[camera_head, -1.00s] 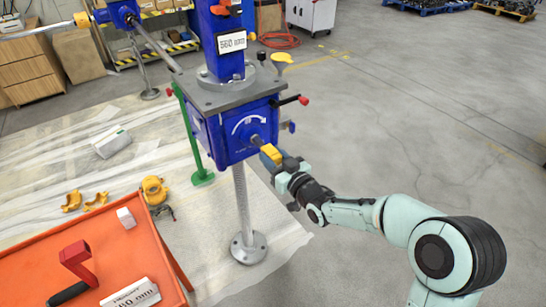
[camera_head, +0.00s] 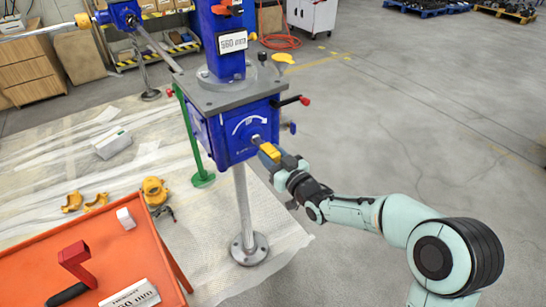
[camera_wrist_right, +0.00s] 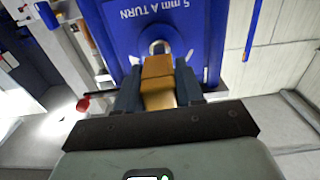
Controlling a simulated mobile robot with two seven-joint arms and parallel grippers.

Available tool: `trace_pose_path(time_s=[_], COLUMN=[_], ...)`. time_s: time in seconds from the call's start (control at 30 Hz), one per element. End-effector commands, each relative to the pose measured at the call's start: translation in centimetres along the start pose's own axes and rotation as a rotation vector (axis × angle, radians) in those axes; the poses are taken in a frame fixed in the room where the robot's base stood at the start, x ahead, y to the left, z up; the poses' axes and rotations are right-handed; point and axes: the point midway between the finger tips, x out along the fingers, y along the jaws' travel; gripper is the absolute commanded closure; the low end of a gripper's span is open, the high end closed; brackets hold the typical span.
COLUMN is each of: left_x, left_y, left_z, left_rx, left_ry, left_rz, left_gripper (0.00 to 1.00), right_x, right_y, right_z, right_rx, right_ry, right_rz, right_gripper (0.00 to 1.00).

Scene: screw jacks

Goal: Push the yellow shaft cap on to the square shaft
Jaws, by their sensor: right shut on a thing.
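The yellow shaft cap (camera_head: 269,152) is held in my right gripper (camera_head: 277,157), just in front of the blue gearbox (camera_head: 236,133) of the screw jack. In the right wrist view the cap (camera_wrist_right: 158,78) sits between the two fingers (camera_wrist_right: 158,97). The square shaft (camera_head: 256,139) shows as a grey stub on the gearbox face. In the wrist view the shaft (camera_wrist_right: 159,47) lies straight beyond the cap's far end. I cannot tell whether cap and shaft touch. My left gripper is not in view.
Yellow parts (camera_head: 96,202) lie on the floor sheet. A red-tipped lever (camera_head: 304,100) sticks out of the jack above my gripper.

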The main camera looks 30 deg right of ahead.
Motion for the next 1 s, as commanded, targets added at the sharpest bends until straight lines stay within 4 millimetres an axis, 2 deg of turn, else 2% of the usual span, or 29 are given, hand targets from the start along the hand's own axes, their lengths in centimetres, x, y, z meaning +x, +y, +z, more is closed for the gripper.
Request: trace_pose_path(time_s=[0.03,1.0], left_x=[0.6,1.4], left_y=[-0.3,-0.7], left_z=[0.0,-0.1], left_rx=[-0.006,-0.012], left_ry=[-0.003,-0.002], left_rz=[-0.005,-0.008], left_gripper=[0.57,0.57], right_x=[0.2,2.6], right_y=[0.0,0.0], right_z=[0.2,0.4], right_rx=[0.0,0.0], right_ry=[0.0,-0.001], right_rz=[0.0,0.0], right_gripper=[0.93,0.93])
